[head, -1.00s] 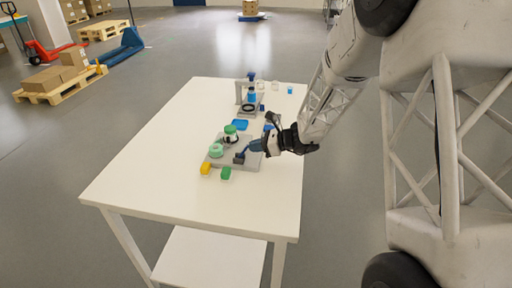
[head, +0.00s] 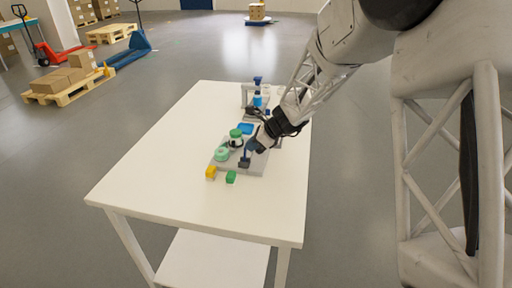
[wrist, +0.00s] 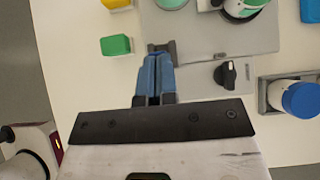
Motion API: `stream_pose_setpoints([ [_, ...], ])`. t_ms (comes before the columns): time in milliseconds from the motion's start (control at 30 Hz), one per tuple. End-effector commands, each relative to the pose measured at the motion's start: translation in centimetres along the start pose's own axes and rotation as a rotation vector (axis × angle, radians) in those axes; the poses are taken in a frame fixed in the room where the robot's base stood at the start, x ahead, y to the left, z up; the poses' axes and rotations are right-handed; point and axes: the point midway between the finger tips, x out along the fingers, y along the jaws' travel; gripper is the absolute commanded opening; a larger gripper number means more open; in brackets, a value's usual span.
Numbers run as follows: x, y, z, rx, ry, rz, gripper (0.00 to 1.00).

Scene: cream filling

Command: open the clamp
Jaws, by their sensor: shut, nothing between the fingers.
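A grey plate (head: 250,168) on the white table carries a jar with a green lid (head: 235,139), a pale green round piece (head: 221,154) and a small dark bracket (head: 244,162). The bracket (wrist: 162,48) also shows in the wrist view; I cannot tell for sure whether it is part of the clamp. A black ring (wrist: 243,16) sits around the jar's lower part. My gripper (head: 248,150) is shut and empty. Its blue fingertips (wrist: 155,60) are right at the dark bracket; whether they touch it I cannot tell.
A yellow block (head: 211,173) and a green block (head: 230,177) lie near the plate's front edge. A black knob (wrist: 230,73) and a blue-capped container (wrist: 300,98) stand right of my fingers. A blue tray (head: 245,129) lies behind. The table's left side is clear.

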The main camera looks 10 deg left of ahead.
Motion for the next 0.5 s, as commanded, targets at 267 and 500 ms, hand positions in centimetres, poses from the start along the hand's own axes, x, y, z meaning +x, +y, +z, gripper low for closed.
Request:
stream_pose_setpoints([
  [267,0.8,0.1,1.3,-0.003,0.157,0.001,0.0],
  [500,1.2,0.0,1.8,-0.002,0.242,0.001,0.0],
])
